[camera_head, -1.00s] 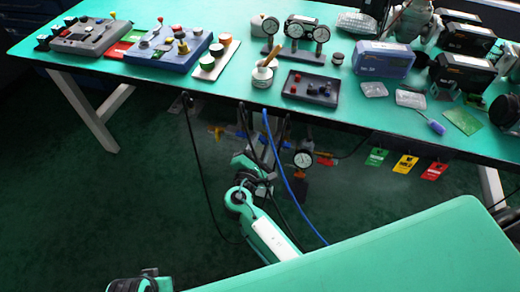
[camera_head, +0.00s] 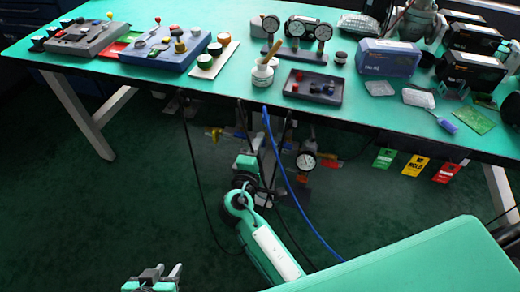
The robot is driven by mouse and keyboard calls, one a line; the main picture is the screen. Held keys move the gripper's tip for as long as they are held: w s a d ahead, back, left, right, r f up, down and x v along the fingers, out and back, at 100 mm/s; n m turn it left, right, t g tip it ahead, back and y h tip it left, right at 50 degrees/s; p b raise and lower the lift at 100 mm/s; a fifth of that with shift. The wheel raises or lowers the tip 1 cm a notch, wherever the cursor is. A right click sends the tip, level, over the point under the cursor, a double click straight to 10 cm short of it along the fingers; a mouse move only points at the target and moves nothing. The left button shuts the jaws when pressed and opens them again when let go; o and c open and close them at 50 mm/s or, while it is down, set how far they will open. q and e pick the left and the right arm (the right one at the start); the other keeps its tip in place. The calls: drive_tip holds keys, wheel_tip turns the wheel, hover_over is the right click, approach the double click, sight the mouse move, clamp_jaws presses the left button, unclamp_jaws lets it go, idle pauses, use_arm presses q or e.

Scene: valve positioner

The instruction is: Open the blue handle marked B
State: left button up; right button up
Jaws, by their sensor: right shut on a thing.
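Under the front edge of the table hangs a cluster of pipe fittings with small coloured handles. The blue handle (camera_head: 239,134) is on its left part, beside a yellow handle (camera_head: 214,132). The letter B cannot be read at this size. My right arm reaches up from below, with its right gripper (camera_head: 246,145) at the blue handle, shut on it; the fingertips are small and partly hidden by hoses. My left gripper (camera_head: 165,272) is low at the bottom of the view, far from the fittings, with its two fingers apart and nothing between them.
A round gauge (camera_head: 306,161) and a red handle (camera_head: 330,163) are right of the blue handle. Black cables and a blue hose (camera_head: 285,180) hang close to my right arm. Green, yellow and red tags (camera_head: 414,166) hang further right. The table (camera_head: 345,115) overhangs the fittings.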

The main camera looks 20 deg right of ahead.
use_arm(q)
drive_tip(key=shift+w+d+t, duration=0.2)
drive_tip(key=shift+d+t, duration=0.1)
drive_tip(key=shift+d, duration=0.1)
use_arm(e)
drive_tip(key=o, duration=1)
